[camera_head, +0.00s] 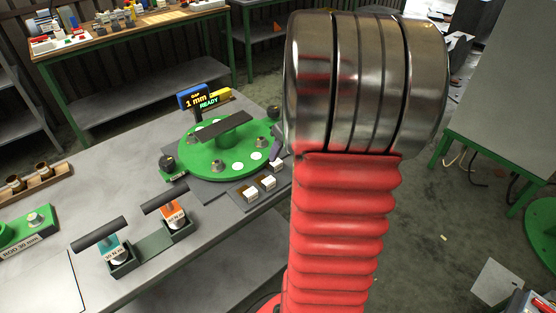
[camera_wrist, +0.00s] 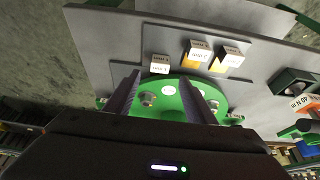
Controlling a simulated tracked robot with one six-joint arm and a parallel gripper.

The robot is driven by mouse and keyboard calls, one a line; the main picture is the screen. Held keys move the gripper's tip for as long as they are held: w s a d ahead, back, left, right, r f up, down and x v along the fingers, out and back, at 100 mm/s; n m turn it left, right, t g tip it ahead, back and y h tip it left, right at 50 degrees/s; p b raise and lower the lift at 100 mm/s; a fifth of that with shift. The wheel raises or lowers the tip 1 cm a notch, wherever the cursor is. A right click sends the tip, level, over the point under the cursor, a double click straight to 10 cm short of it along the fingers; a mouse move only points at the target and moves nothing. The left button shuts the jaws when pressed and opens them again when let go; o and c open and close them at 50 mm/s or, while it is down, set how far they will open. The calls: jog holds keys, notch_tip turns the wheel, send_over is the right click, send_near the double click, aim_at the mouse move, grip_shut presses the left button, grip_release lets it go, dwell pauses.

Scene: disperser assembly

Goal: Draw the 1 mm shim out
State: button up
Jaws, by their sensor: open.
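The display (camera_head: 198,99) reads gap 1 mm, READY. A round green plate (camera_head: 190,150) carries bolts, white discs and a dark crossbar (camera_head: 223,125). One white block (camera_head: 277,167) is at the plate's near right edge; in the wrist view this block (camera_wrist: 160,65) shows just beyond and between my fingertips. Two more white blocks, (camera_head: 268,182) and (camera_head: 250,194), sit beside it, with yellow-brown patches.
Two T-handled tools, one teal (camera_head: 115,250) and one orange (camera_head: 172,215), stand in a dark holder at the table's front. A green rod fixture (camera_head: 30,231) is at left. The table edge lies close beyond the blocks. A parts bench (camera_head: 125,35) is behind.

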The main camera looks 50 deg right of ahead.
aim_at(276, 162)
jog(key=x, duration=0.7)
jog(key=shift+w+f, duration=0.1)
jog(key=shift+f, duration=0.05)
grip_shut()
dwell(0.5)
